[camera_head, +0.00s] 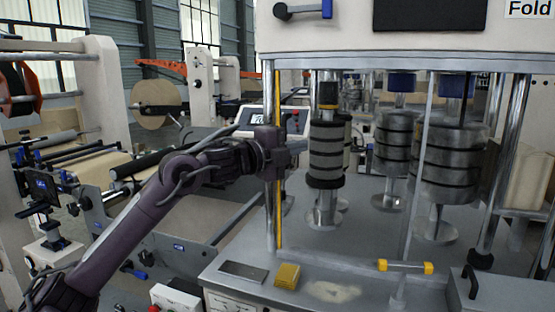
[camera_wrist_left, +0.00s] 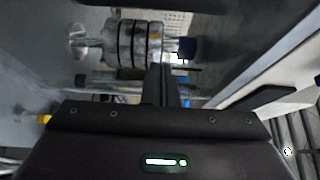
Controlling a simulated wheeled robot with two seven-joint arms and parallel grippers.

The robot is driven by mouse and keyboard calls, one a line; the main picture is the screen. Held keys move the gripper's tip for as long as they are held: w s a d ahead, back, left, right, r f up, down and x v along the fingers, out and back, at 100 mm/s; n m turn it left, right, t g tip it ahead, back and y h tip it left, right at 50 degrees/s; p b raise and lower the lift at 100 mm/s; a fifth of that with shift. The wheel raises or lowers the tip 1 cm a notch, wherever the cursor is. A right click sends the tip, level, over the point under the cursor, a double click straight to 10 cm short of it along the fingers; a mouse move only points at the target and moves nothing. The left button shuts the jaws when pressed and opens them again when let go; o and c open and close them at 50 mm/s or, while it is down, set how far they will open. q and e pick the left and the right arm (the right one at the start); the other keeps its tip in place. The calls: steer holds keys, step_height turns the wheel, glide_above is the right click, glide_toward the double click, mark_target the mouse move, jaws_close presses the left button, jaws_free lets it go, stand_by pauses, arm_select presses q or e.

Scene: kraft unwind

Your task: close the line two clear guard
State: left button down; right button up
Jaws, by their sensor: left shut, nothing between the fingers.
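The line two machine stands at the right in the head view, with a vertical yellow strip (camera_head: 279,215) beside a metal post at its left front. A clear guard panel is hard to make out; a thin pale upright (camera_head: 417,170) crosses in front of the rollers and may be its edge. My left gripper (camera_head: 280,153) is at the yellow strip, about halfway up; I cannot tell whether it touches. Its fingers are together and empty, and they also show in the left wrist view (camera_wrist_left: 168,85). My right gripper is not in view.
Banded roller stacks (camera_head: 326,155) stand inside the machine, also in the left wrist view (camera_wrist_left: 130,43). A yellow block (camera_head: 287,276) and a grey plate (camera_head: 243,271) lie on the front ledge. A control screen (camera_head: 258,119) stands behind my arm.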

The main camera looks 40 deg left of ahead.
arm_select(q)
steer(key=a+b+v, duration=0.1)
steer(key=b+v, duration=0.5)
steer(key=v, duration=0.2)
steer(key=shift+s+a+f, duration=0.15)
steer(key=shift+a+f, duration=0.15)
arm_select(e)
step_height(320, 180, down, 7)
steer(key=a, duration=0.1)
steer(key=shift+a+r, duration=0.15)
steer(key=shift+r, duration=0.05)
